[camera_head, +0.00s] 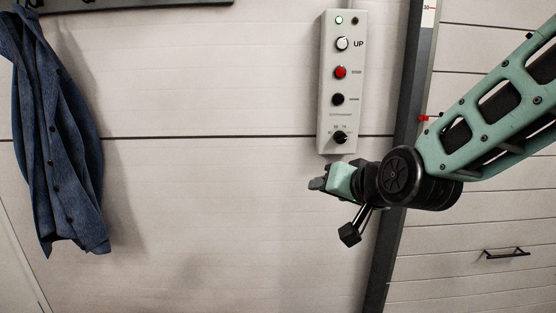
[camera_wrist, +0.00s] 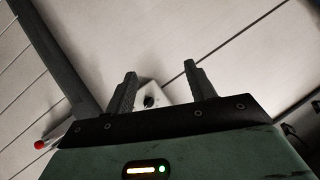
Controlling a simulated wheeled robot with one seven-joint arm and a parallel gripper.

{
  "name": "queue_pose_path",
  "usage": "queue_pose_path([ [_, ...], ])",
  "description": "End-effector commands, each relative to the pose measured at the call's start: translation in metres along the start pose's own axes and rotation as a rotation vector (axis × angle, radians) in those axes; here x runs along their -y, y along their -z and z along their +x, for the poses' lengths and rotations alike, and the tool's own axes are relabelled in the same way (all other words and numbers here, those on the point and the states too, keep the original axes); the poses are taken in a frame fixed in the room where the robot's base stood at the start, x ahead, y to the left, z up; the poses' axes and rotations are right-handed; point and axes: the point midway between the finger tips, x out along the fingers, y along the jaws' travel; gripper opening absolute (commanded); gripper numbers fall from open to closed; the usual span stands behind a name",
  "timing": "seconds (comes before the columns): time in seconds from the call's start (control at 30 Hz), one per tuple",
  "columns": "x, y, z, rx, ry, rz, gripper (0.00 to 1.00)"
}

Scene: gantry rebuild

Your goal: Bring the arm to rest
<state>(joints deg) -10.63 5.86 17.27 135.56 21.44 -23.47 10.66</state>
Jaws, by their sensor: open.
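My gripper (camera_head: 318,184) is at the end of my green arm, which reaches in from the right in the head view. It is just below the lower end of a grey control panel on the wall. In the wrist view my gripper (camera_wrist: 158,80) shows two dark fingers set apart, with nothing held between them. The panel's lower end (camera_wrist: 156,92) with a black knob shows beyond and between the fingers. Whether the gripper touches the wall cannot be told.
The control panel (camera_head: 329,114) carries a white button marked UP, a red button, a black button and a knob. A dark vertical rail (camera_head: 410,110) with a red pointer (camera_head: 424,118) runs behind my arm. A blue jacket (camera_head: 60,150) hangs left. The wall between is bare.

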Motion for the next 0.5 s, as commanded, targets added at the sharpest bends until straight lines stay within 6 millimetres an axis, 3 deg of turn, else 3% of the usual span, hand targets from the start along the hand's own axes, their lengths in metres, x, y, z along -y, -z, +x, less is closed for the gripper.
queue_pose_path([
  [0.03, 0.015, -0.024, -0.018, 0.116, 0.016, -0.068, 0.55],
  [0.1, 0.023, -0.062, -0.042, 0.288, 0.026, -0.17, 0.55],
  [0.2, 0.025, -0.112, -0.084, 0.523, 0.028, -0.321, 0.55],
  [0.3, 0.016, -0.15, -0.13, 0.731, 0.018, -0.468, 0.55],
  [0.4, 0.003, -0.173, -0.169, 0.893, -0.002, -0.586, 0.55],
  [0.5, -0.009, -0.185, -0.196, 1.001, -0.021, -0.666, 0.55],
])
